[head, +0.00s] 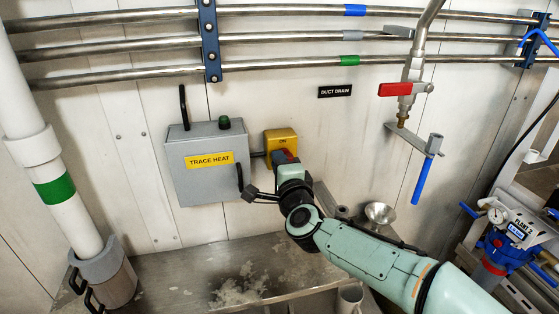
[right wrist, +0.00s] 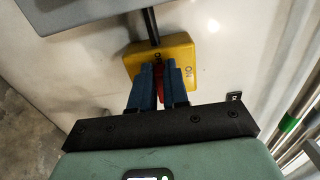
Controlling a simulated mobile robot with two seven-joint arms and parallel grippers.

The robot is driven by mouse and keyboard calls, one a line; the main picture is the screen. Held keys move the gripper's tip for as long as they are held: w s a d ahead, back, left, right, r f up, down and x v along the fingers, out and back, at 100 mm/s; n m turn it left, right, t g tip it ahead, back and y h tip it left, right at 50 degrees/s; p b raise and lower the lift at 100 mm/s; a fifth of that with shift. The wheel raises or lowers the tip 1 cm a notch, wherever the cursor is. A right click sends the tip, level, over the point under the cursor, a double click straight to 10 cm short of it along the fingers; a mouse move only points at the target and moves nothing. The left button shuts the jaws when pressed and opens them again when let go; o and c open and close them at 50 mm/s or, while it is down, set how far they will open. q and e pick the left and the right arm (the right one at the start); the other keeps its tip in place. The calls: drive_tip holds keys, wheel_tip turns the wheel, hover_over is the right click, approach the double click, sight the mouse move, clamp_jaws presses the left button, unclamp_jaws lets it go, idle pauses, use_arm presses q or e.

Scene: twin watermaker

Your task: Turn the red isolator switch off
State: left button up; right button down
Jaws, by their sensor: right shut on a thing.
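In the head view my right gripper (head: 283,157) covers most of the handle. My left gripper is not in view.
A short conduit joins the grey box to the yellow housing. A red-handled valve (head: 395,89) and a blue-handled lever (head: 422,180) are to the right. Steel pipes (head: 290,39) run above. A metal bench (head: 180,275) lies below, with a funnel (head: 380,213) near my right arm.

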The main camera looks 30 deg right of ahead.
drive_tip(key=shift+n, duration=0.3)
drive_tip(key=c, duration=1.1)
unclamp_jaws()
drive_tip(key=shift+s, duration=0.1)
drive_tip(key=b+v, duration=0.1)
drive_tip(key=v, duration=1.2)
drive_tip(key=shift+s+a, duration=0.1)
drive_tip(key=shift+a, duration=0.05)
